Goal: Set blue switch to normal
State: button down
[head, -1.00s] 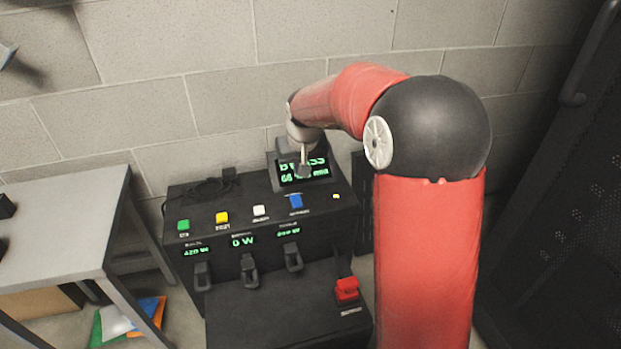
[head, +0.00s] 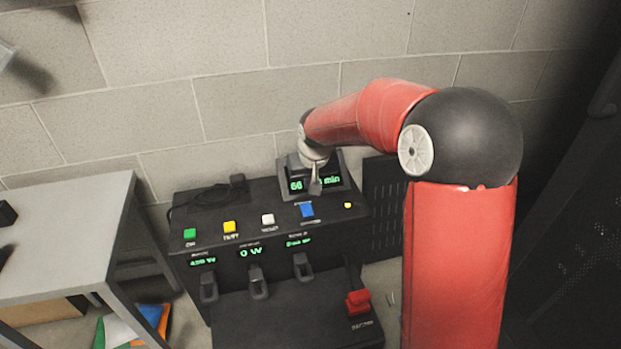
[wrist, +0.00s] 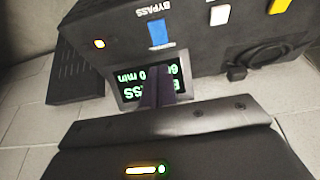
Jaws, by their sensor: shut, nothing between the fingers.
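The blue switch (head: 307,210) is on the sloping top of the black console, at the right end of a row of coloured switches. In the wrist view the blue switch (wrist: 157,33) shows with the label BYPASS beside it. A small display (head: 328,183) behind it is lit green; in the wrist view the display (wrist: 125,85) reads upside down, partly hidden by my fingers, with letters fitting BYPASS and "60", "min". My gripper (head: 315,190) is shut and empty, in front of the display and just behind the blue switch. The fingers also show in the wrist view (wrist: 162,72), apart from the switch.
Green (head: 190,233), yellow (head: 230,227) and white (head: 268,219) switches sit left of the blue one. A small amber light (head: 348,205) is to its right. A grey table (head: 60,235) is at the left.

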aim_at(308, 211)
jog(key=x, duration=0.6)
jog(key=s+x, duration=0.1)
jog(key=x, duration=0.3)
jog(key=shift+d+f, duration=0.1)
jog(key=shift+w+f+b, duration=0.15)
jog(key=shift+f+b, duration=0.1)
jog(key=shift+b, duration=0.1)
jog(key=shift+s+d, duration=0.2)
jog(key=shift+s, duration=0.65)
